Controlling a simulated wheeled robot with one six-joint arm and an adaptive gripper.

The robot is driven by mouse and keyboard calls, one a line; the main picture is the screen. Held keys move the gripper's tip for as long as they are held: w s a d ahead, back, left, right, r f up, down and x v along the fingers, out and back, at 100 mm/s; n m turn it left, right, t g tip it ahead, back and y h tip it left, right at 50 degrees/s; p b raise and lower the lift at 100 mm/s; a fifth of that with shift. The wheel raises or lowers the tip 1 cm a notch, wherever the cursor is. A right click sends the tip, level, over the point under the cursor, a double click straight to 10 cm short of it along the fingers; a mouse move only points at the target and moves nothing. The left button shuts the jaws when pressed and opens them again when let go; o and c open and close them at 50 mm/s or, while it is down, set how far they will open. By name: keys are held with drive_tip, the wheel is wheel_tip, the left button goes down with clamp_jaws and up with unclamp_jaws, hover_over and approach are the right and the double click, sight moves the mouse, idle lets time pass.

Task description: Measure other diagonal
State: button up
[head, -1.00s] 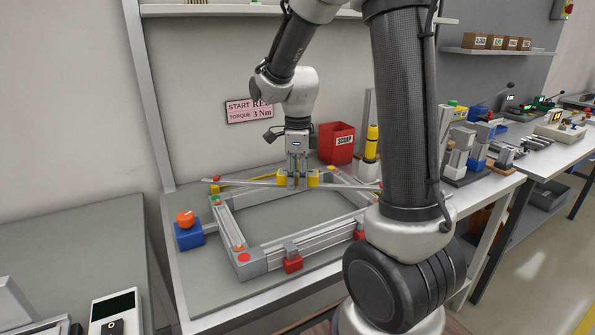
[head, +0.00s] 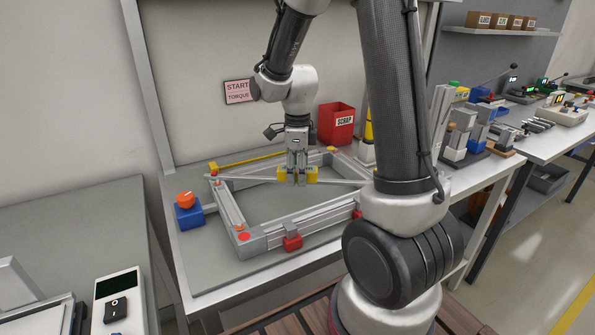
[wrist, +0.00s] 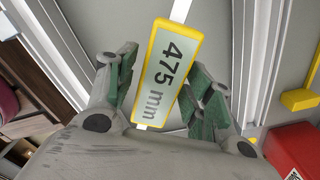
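The aluminium frame (head: 228,207) lies on the bench as a rectangle of profiles, with coloured corner markers and red clamps on its front side. My gripper (head: 297,181) is above the frame's opening, fingers down, shut on the yellow-edged measuring gauge (wrist: 168,70). The left tip is near the back left corner; the right end runs behind my arm. I cannot tell whether the tips touch the frame.
An orange knob on a blue block (head: 188,217) stands left of the frame. A red SCRAP bin (head: 336,124) stands behind it, with a yellow bottle (head: 369,126) partly hidden by my arm. A yellow strip (head: 250,161) runs along the back. Another bench lies right.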

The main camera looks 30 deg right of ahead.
idle(0.3)
wheel_tip(320, 180, up, 12)
drive_tip(key=s+r+n+t, duration=0.2)
drive_tip(key=s+n, duration=0.8)
drive_tip(key=n, duration=0.2)
drive_tip(key=s+d+r+n+t, duration=0.1)
drive_tip(key=s+r+n+t, duration=0.1)
drive_tip(key=s+n, duration=0.7)
drive_tip(key=r+n, duration=0.1)
drive_tip(key=n, duration=0.2)
drive_tip(key=shift+s+d+n, duration=0.3)
drive_tip(key=shift+s, duration=0.05)
